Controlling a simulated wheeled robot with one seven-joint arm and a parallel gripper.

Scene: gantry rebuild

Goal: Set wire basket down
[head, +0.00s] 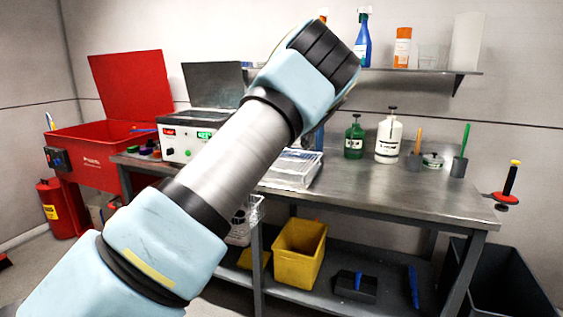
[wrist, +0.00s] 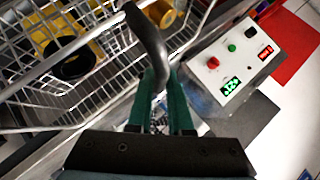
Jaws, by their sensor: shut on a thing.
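The wire basket (wrist: 105,95) fills the left and middle of the wrist view, with yellow parts (wrist: 88,38) and a black ring (wrist: 72,62) inside. My gripper (wrist: 168,85) has its green fingers closed around the basket's dark curved handle (wrist: 150,40). In the head view my arm hides the gripper and most of the basket. Pale wire mesh (head: 253,212) shows beside the arm, near the bench's front edge. Whether the basket's underside touches anything is hidden.
The metal bench (head: 400,190) has clear room at its right front. A yellow bin (head: 299,255) sits on the lower shelf. A red washer (head: 85,150) stands left.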

